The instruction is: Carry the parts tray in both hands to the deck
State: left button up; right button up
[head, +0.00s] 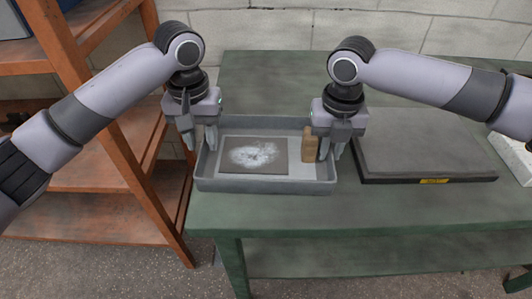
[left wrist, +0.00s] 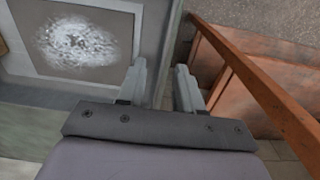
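The parts tray (head: 265,187) is a grey, shallow, open box on the green bench. Inside it lie a flat brown-grey plate with a whitish patch (head: 252,155) and a small tan block (head: 309,146) near the right wall. My left gripper (head: 199,143) is at the tray's left wall. In the left wrist view its fingers (left wrist: 161,88) stand apart, one on each side of the wall. My right gripper (head: 332,152) points down at the right wall, its fingers apart; contact there cannot be seen clearly. A dark flat slab with a yellow label, apparently the deck (head: 425,150), lies right of the tray.
The green bench (head: 265,85) is clear behind the tray. An orange-brown shelf unit (head: 110,205) stands close on the left, with a floor gap between. A pale object (head: 513,155) is at the right edge. A block wall is behind.

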pick_arm(q)
jog(key=c, duration=0.5)
pick_arm(e)
grip_shut()
pick_arm(q)
grip_shut()
jog(key=shift+r, duration=0.1)
pick_arm(e)
jog(key=shift+r, duration=0.15)
